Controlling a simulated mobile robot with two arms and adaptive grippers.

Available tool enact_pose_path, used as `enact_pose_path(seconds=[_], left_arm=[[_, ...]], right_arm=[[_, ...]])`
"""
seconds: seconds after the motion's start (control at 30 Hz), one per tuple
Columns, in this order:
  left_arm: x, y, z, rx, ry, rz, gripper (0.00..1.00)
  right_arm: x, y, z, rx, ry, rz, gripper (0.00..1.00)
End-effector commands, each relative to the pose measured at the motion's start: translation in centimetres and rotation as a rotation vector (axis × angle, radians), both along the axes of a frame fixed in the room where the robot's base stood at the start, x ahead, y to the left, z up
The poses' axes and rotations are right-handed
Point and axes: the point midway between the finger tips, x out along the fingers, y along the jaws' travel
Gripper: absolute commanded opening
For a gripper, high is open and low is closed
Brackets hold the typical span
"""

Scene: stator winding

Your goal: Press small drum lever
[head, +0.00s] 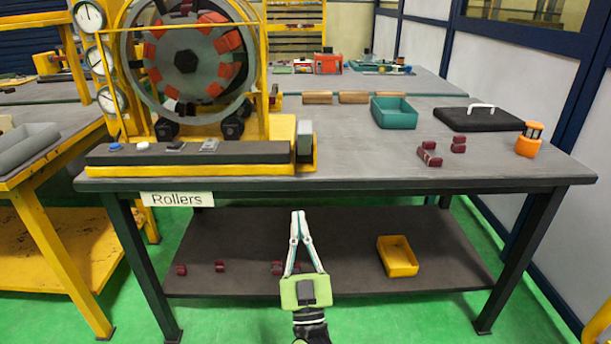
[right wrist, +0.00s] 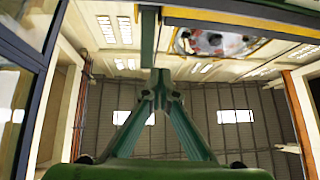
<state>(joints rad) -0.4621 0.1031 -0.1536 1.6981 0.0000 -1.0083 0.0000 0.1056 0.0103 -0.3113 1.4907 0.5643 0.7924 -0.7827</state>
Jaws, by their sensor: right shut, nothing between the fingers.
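The drum (head: 187,62) stands upright in a yellow frame on the left of the table, with red and grey blocks around its ring. A dark control panel (head: 240,152) lies before it, bearing a blue button and small switches. A small grey upright part (head: 305,138) sits in a yellow holder at the panel's right end; I cannot tell for sure that it is the lever. My right gripper (head: 298,214) is shut and empty, in front of the table's edge and apart from everything. Its closed fingers also show in the right wrist view (right wrist: 161,80). My left gripper is not in view.
The table (head: 370,165) holds a teal bin (head: 393,112), dark red blocks (head: 429,154), a black case (head: 482,119) and an orange item (head: 529,139). A yellow bin (head: 397,256) sits on the lower shelf. The table's front middle is clear.

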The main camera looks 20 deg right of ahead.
Motion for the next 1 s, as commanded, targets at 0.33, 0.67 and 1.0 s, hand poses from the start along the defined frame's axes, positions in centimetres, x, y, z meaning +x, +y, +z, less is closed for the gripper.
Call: enact_pose_path(seconds=[0.33,0.67,1.0], left_arm=[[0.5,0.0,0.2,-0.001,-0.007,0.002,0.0],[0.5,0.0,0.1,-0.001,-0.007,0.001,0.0],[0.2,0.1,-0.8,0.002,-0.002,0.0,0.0]], right_arm=[[-1.5,-1.3,3.1,0.04,-0.12,-0.059,0.0],[-1.1,-1.3,3.4,0.039,-0.119,-0.058,0.0],[3.0,-2.5,7.8,0.037,-0.121,-0.058,0.0]])
